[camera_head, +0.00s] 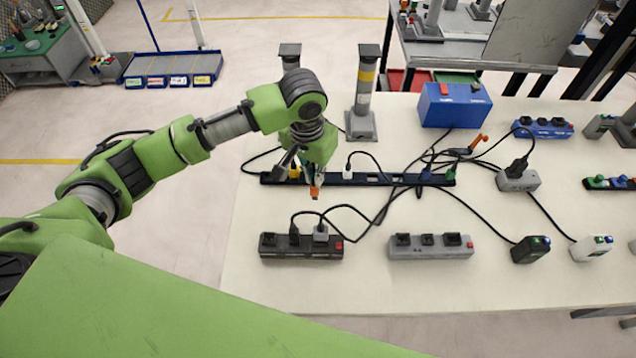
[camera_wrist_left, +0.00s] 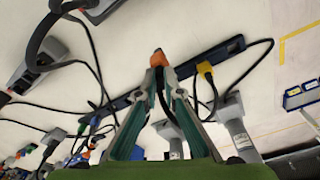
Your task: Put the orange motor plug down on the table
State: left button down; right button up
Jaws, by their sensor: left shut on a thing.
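The orange motor plug (camera_head: 315,191) is held at the tips of my left gripper (camera_head: 314,182), above the white table (camera_head: 350,285). In the left wrist view the plug (camera_wrist_left: 159,58) sits between the two fingertips of the left gripper (camera_wrist_left: 160,70), which are closed on it. In the head view the gripper points down, just in front of the long dark power strip (camera_head: 370,179). How far the plug is above the table is hard to tell. My right gripper is in neither view.
A black power strip (camera_head: 300,247) and a grey one (camera_head: 431,246) lie toward the front. A yellow plug (camera_wrist_left: 205,68) is in the long strip. Grey posts (camera_head: 362,105) and a blue box (camera_head: 455,106) stand behind. Black cables cross the middle. The table's front left is clear.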

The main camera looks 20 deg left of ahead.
aim_at(315, 188)
pick_arm(q)
notch_tip(315, 188, down, 5)
jog(key=shift+p, duration=0.35)
jog(key=c, duration=2.2)
grip_release()
jog(key=shift+f, duration=0.1)
jog(key=r, duration=0.4)
jog(key=s+r+b, duration=0.1)
jog(key=r, duration=0.7)
jog(key=shift+s+a+r, duration=0.1)
jog(key=shift+s+a, duration=0.05)
jog(key=shift+s, duration=0.05)
